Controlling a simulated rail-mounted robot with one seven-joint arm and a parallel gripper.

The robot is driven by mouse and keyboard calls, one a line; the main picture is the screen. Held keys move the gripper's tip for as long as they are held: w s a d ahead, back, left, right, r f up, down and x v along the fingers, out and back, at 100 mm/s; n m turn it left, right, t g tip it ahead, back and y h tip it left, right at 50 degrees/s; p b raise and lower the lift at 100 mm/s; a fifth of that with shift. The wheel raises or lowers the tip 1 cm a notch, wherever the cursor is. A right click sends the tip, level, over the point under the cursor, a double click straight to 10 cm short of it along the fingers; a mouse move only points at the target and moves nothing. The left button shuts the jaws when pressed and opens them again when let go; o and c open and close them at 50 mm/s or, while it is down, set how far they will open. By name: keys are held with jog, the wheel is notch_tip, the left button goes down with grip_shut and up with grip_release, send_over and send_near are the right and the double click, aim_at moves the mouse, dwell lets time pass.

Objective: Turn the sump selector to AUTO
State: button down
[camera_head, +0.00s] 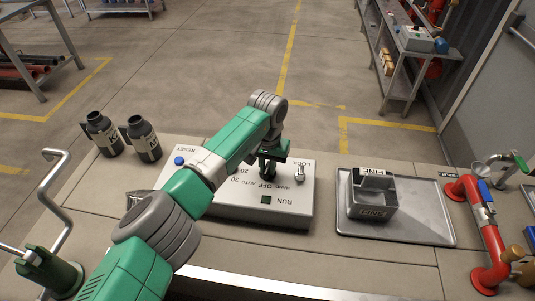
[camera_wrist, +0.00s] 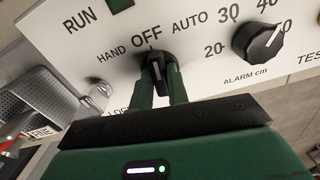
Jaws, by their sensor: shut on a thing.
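The sump selector (camera_wrist: 157,68) is a small black knob with a pale pointer line, on a white panel marked HAND, OFF and AUTO. In the wrist view its pointer is toward OFF, and AUTO is printed to the right of it. My gripper (camera_wrist: 161,80) has its two green fingers on either side of the knob, shut on it. In the head view my gripper (camera_head: 268,172) reaches down onto the control panel (camera_head: 293,216); the knob is hidden there behind the fingers.
Right of the selector in the wrist view is the black alarm knob (camera_wrist: 259,42). A toggle switch marked LOCK (camera_head: 300,173) stands near my gripper. Also on the bench are a blue RESET button (camera_head: 179,161), two dark bottles (camera_head: 143,139) and a metal FINE bin on a tray (camera_head: 425,220).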

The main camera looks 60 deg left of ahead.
aim_at(268, 167)
jog(key=p, duration=0.1)
jog(key=m+p, duration=0.1)
jog(key=shift+d+r+p, duration=0.15)
jog(key=shift+r+p, duration=0.2)
jog(key=shift+f+m+p, duration=0.3)
jog(key=shift+m, duration=0.8)
jog(key=m, duration=0.3)
jog(key=shift+m, duration=1.9)
jog(key=shift+m+p, duration=0.3)
jog(key=c, duration=1.4)
grip_release()
jog(key=shift+o, duration=0.2)
notch_tip(268, 167, up, 8)
jog(key=shift+f+p, duration=0.1)
jog(key=shift+p, duration=1.1)
